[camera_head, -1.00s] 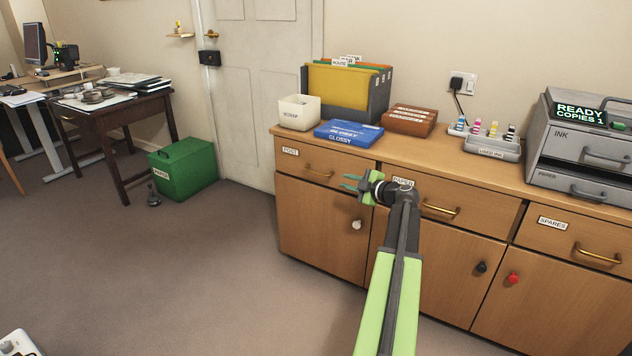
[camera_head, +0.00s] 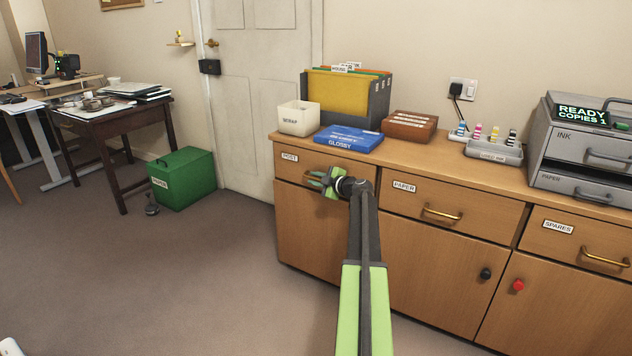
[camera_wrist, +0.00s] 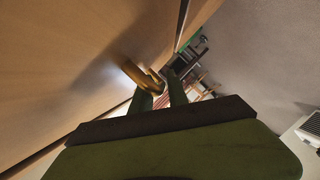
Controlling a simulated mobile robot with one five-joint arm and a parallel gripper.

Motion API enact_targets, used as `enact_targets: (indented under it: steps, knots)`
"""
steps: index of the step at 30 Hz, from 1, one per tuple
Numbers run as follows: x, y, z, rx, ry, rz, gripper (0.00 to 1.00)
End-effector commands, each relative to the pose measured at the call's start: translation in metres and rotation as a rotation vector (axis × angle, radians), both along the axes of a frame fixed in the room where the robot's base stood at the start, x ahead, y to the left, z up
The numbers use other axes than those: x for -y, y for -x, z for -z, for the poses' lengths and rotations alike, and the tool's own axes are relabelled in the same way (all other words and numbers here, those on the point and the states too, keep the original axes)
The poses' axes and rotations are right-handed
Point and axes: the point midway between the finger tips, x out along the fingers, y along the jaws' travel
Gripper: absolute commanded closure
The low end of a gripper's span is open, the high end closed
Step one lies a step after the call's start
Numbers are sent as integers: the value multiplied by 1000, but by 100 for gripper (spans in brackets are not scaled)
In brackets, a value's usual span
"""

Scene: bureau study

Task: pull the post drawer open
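The post drawer (camera_head: 286,172) is the wooden drawer at the left end of the sideboard, with a POST label. It looks shut, flush with the front. Its brass handle (camera_head: 310,175) is partly hidden by my gripper (camera_head: 317,178) in the head view. In the wrist view the brass handle (camera_wrist: 140,76) is at the tips of my gripper (camera_wrist: 160,88), its near end by the gap between the two fingers. The fingers are apart. I cannot tell whether they touch the handle.
A paper drawer (camera_head: 480,212) and a spares drawer (camera_head: 560,250) are to the right. A scrap box (camera_head: 298,118), blue glossy pack (camera_head: 348,138) and printer (camera_head: 580,150) stand on top. A green bin (camera_head: 183,178) stands left; the floor between is clear.

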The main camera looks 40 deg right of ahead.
Motion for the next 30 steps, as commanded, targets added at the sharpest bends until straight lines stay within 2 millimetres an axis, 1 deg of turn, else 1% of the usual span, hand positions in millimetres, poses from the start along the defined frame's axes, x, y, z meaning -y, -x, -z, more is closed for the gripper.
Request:
enact_targets:
  steps: [5,8,9,10,30]
  knots:
    - [0,0,0,0,0,0,80]
    - [-1,0,0,0,0,0,92]
    - [-1,0,0,1,0,-1,97]
    - [-1,0,0,1,0,-1,100]
    - [-1,0,0,0,0,-1,100]
